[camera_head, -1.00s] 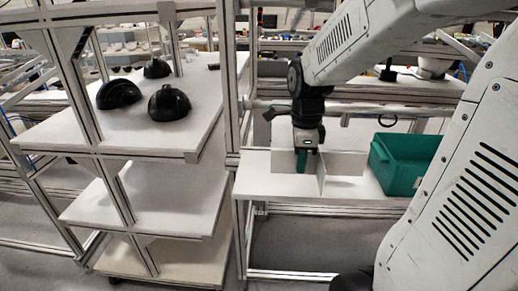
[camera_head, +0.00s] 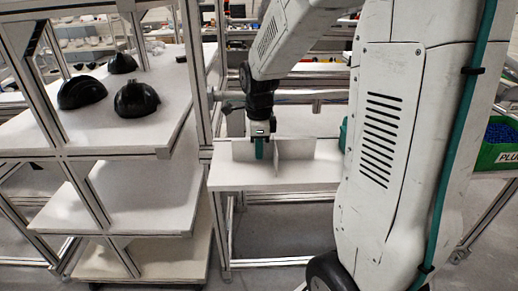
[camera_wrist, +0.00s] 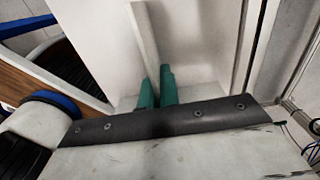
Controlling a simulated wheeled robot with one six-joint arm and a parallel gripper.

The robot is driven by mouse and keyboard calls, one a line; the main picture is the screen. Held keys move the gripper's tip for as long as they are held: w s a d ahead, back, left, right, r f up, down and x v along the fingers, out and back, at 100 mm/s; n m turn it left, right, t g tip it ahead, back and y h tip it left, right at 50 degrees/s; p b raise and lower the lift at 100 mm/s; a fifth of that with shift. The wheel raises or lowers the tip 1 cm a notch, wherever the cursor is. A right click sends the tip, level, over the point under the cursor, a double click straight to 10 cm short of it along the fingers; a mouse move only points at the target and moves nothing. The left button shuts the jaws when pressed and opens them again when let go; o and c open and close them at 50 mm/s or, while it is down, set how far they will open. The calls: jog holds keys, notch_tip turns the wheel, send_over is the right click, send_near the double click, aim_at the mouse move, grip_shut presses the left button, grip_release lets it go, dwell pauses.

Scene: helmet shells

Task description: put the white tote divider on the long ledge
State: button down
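The white tote divider (camera_head: 296,149) is made of crossed upright panels and is over the left part of the long white ledge (camera_head: 240,181). I cannot tell whether its lower edge touches the ledge. My gripper (camera_head: 260,149) points down from above with green fingers closed around one panel, left of the crossing. In the wrist view, the gripper's fingers (camera_wrist: 157,88) sit close together at the end of a pale divider panel (camera_wrist: 145,38). The finger contact is partly hidden by the gripper's body.
A white shelf rack (camera_head: 150,131) with several black helmet shells (camera_head: 136,99) stands left, beside a metal upright (camera_head: 203,100). A green tote (camera_head: 343,134) is mostly hidden behind my arm. A green bin (camera_head: 497,157) with blue pieces is at far right. The ledge's front strip is clear.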

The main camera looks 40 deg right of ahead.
jog(key=shift+f, duration=0.15)
jog(key=c, duration=1.6)
grip_release()
jog(key=shift+c, duration=0.2)
notch_tip(320, 180, up, 12)
jog(key=s+a+n, duration=0.5)
jog(key=s+n, duration=0.6)
jog(key=n, duration=0.1)
jog(key=s+a+f+n+t, duration=0.1)
jog(key=s+a+n, duration=0.5)
jog(key=s+n, duration=0.5)
jog(key=shift+n, duration=0.9)
